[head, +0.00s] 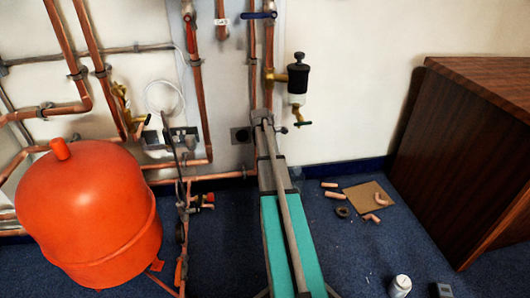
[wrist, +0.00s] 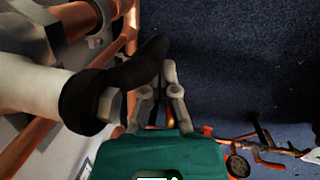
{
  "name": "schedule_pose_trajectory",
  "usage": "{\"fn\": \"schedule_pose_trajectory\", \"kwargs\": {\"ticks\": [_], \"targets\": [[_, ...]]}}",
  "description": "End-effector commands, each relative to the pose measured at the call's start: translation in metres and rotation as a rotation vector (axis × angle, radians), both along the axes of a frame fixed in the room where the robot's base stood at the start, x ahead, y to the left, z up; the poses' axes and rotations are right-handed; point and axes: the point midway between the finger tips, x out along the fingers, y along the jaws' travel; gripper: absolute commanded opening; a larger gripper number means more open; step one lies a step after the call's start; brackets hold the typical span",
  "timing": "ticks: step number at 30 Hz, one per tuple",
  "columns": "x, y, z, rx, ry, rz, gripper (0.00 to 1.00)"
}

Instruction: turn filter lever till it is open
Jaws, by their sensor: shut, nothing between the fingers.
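A black-capped filter (head: 298,76) with a pale bowl hangs on the copper pipes in the head view. My gripper (head: 262,117) is left of and near the height of this valve, in front of the pipes. In the wrist view, my gripper (wrist: 160,92) is shut and empty. A black curved, lever-like part (wrist: 125,82) lies just left of the fingers, beside a white cylinder (wrist: 30,75). I cannot tell whether the fingers touch it, or surely that it is the filter lever.
A blue lever (head: 258,15) sits on the pipes above. A large red tank (head: 88,215) stands at left. A dark wooden cabinet (head: 475,150) stands at right. Copper fittings (head: 330,195) and a brown board (head: 362,194) lie on the blue carpet, with a white can (head: 400,286) nearer.

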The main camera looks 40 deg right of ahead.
Motion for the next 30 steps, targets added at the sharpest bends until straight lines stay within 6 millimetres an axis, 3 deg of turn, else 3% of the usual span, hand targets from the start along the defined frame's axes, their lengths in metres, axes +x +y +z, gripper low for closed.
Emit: {"fn": "schedule_pose_trajectory", "kwargs": {"ticks": [20,30], "targets": [[-0.001,-0.001,-0.001,0.000,0.000,-0.001,0.00],[0.002,0.018,0.003,0.000,0.000,0.002,0.00]]}}
